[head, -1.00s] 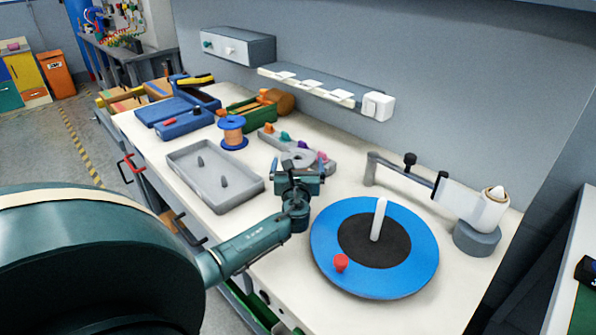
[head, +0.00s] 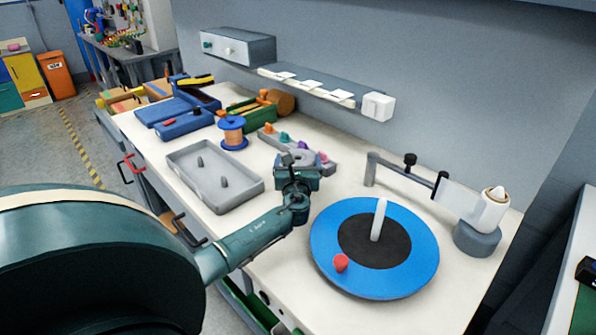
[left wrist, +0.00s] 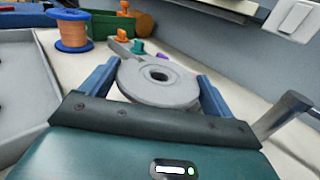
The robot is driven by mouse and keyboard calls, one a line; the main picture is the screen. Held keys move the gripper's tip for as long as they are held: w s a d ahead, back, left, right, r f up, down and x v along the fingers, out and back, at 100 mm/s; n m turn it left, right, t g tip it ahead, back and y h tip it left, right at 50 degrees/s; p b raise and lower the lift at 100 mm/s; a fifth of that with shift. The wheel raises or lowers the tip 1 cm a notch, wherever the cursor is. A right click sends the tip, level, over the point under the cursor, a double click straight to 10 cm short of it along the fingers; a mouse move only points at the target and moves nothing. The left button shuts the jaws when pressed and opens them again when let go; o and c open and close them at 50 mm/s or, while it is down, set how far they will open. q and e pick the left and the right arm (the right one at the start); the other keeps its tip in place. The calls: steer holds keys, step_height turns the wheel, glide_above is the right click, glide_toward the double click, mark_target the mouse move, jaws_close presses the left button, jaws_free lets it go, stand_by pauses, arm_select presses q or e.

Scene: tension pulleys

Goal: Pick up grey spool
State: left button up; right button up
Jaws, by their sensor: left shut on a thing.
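The grey spool (left wrist: 150,84) is a round disc with a dark centre hole. In the left wrist view it sits between the two blue fingers of my left gripper (left wrist: 158,92), which is shut on it. In the head view the spool (head: 297,158) shows just beyond my left gripper (head: 298,170), partly hidden by the wrist. I cannot tell whether it is clear of the table. My right gripper is not in view.
A grey tray (head: 215,204) with two pegs lies left of the gripper. A blue spool with copper wire (head: 232,133) stands behind it. A blue turntable (head: 420,245) with a white post is on the right, below a grey lever arm (head: 400,172). Coloured knobs (head: 285,138) sit behind the spool.

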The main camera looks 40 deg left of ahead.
arm_select(q)
steer(key=shift+r, duration=0.15)
steer(key=shift+c, duration=1.2)
step_height(320, 180, up, 10)
steer(key=p, duration=0.2)
